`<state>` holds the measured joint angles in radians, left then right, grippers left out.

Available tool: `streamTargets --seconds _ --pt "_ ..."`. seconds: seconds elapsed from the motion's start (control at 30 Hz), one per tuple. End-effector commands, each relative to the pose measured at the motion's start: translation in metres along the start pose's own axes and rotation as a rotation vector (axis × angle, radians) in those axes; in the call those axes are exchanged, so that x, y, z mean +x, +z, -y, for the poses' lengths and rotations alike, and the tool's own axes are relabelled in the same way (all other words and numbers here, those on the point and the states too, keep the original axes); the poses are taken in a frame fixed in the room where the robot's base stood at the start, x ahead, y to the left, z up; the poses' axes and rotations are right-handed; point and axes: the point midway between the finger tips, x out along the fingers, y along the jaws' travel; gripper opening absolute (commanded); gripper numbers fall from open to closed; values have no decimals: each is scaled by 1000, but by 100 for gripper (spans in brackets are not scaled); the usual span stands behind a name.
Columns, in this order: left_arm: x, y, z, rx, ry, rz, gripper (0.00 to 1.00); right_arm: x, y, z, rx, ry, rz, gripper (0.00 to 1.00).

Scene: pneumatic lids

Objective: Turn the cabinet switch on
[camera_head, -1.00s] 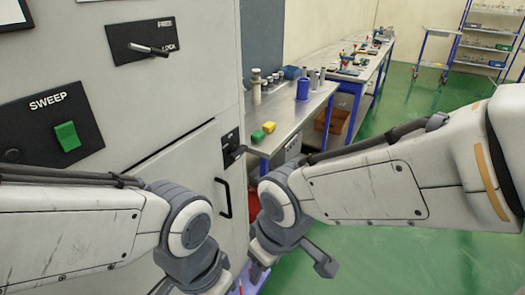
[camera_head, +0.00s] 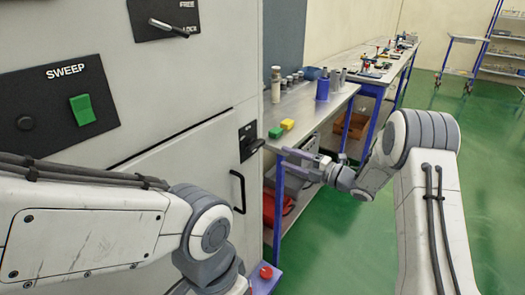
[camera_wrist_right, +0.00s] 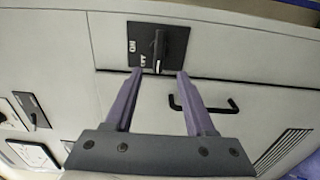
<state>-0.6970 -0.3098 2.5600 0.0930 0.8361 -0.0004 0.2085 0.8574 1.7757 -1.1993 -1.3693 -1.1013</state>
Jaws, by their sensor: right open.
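The cabinet switch is a black plate (camera_head: 249,140) with a dark lever on the grey cabinet front, left of the workbench. In the right wrist view the plate (camera_wrist_right: 178,61) carries white ON and OFF lettering, and its lever (camera_wrist_right: 158,47) stands out near the plate's middle. My right gripper (camera_head: 288,158) is open and empty, to the right of the switch, with its fingers pointing at the cabinet. In the right wrist view its fingertips (camera_wrist_right: 160,74) lie either side of the lever's lower end in the picture; contact cannot be told. My left gripper is out of frame below.
A black door handle (camera_head: 238,191) sits below the switch. A SWEEP panel (camera_head: 60,104) with a green rocker and a FREE/LOCK panel (camera_head: 160,18) are on the cabinet. The workbench (camera_head: 300,103) holds green and yellow blocks and a blue bottle. A red button (camera_head: 266,272) is low down.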

Motion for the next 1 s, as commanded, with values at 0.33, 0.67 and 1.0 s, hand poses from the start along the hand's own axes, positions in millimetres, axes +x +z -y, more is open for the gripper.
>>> streamTargets --seconds 0.33,0.67,1.0 --pt "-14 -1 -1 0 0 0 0 59 -2 -3 -1 3 -5 55" --pt "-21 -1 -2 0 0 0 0 99 -1 -2 0 2 -2 55" --pt "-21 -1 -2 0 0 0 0 101 -1 -1 1 2 -1 47"
